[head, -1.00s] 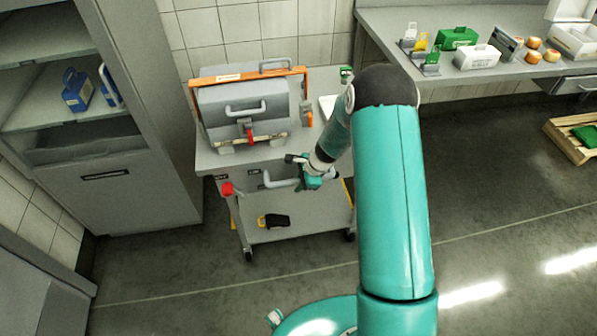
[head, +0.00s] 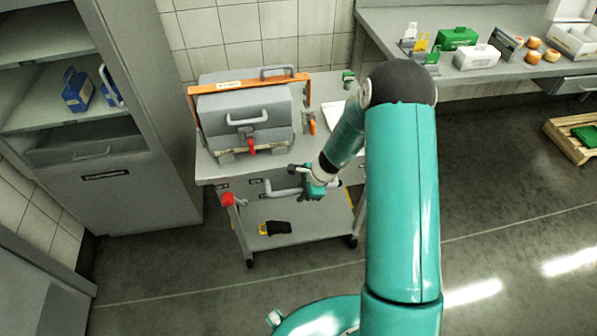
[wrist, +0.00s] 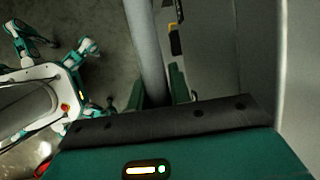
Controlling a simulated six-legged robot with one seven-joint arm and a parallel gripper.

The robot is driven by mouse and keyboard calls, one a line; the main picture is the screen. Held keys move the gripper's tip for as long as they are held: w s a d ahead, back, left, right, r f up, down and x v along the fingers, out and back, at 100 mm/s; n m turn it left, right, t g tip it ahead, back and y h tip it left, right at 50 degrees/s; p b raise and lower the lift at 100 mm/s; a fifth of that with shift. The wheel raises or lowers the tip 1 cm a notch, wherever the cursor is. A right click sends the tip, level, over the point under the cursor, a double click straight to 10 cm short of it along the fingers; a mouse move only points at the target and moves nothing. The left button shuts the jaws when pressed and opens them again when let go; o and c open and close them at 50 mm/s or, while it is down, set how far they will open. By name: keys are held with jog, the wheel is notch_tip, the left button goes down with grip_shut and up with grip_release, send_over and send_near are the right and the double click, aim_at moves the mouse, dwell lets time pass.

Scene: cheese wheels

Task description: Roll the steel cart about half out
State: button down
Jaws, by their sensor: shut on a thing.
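The steel cart (head: 207,171) stands on its casters against the tiled wall. It carries a grey box-shaped machine with an orange frame (head: 250,82) and a red-handled lever. A grey bar handle (head: 283,192) runs along the cart's front. My gripper (head: 314,190) is shut on this handle near its right end. In the wrist view the grey handle bar (wrist: 146,45) passes between the two green fingers (wrist: 157,88), and the cart's grey front lies to the right. The fingertips are partly hidden in the head view.
A grey cabinet (head: 150,180) with open shelves stands close on the cart's left. A workbench (head: 395,25) with boxes and cheese wheels is at the back right. A wooden pallet (head: 570,140) lies at far right. The floor in front of the cart is clear.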

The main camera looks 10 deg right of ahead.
jog(key=shift+s, duration=0.2)
jog(key=shift+s, duration=1.9)
jog(key=c, duration=0.6)
grip_release()
jog(key=shift+r, duration=0.1)
jog(key=v, duration=0.8)
